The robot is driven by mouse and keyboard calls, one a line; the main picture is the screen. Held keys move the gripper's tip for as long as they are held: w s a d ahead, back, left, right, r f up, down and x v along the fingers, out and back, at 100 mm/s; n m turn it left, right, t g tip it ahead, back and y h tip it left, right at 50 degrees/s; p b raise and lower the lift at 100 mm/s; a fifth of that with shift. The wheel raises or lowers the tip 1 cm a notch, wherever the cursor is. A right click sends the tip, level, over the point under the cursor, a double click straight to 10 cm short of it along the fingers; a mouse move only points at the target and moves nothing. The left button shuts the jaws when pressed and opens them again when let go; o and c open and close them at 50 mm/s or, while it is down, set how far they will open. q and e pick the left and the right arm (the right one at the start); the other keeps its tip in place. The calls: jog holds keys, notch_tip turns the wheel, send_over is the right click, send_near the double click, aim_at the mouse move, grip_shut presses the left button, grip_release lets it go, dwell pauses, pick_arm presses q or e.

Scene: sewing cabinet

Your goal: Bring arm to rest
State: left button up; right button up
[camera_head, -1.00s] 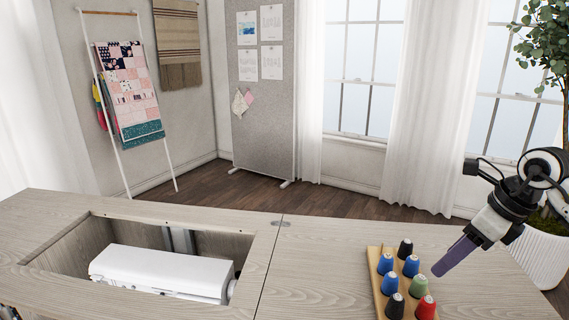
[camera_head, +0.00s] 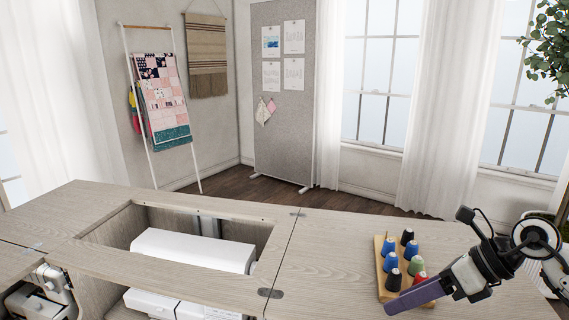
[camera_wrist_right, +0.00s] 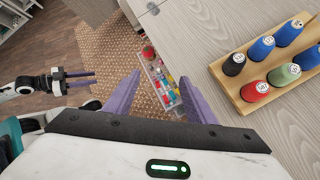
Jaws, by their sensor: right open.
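My right gripper (camera_head: 392,306) is at the lower right of the head view, in front of the spool rack, with its purple finger pointing left. In the right wrist view my right gripper (camera_wrist_right: 158,92) shows two spread purple fingers with nothing between them. It is apart from the spools. My left gripper (camera_wrist_right: 82,79) shows at the left of the wrist view, its two purple fingers apart and empty over the floor. My left arm is not visible in the head view.
A wooden rack (camera_head: 380,262) of several thread spools stands on the tabletop (camera_head: 325,255), close to my right gripper. A white sewing machine (camera_head: 190,248) sits in the cabinet opening. Below the right gripper is an open tray (camera_wrist_right: 162,82) of colourful items.

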jog(key=s+a+m+t+y, duration=0.4)
jog(key=a+m+t+y, duration=0.4)
jog(key=a+m, duration=0.65)
jog(key=s+d+f+m+t+h, duration=0.25)
jog(key=f+m+h, duration=0.25)
jog(key=f+m, duration=0.3)
jog(key=s+d+f+m+t+h, duration=0.15)
jog(key=d+f+m+h, duration=0.3)
jog(key=m, duration=0.55)
jog(key=s+f+m+g+h, duration=0.3)
jog(key=s+f+m+g, duration=0.4)
jog(key=s+f, duration=0.9)
jog(key=shift+a+f+m+h+p, duration=0.25)
jog(key=shift+a+m+h+p, duration=0.15)
jog(key=shift+m, duration=0.35)
jog(key=shift+w, duration=0.1)
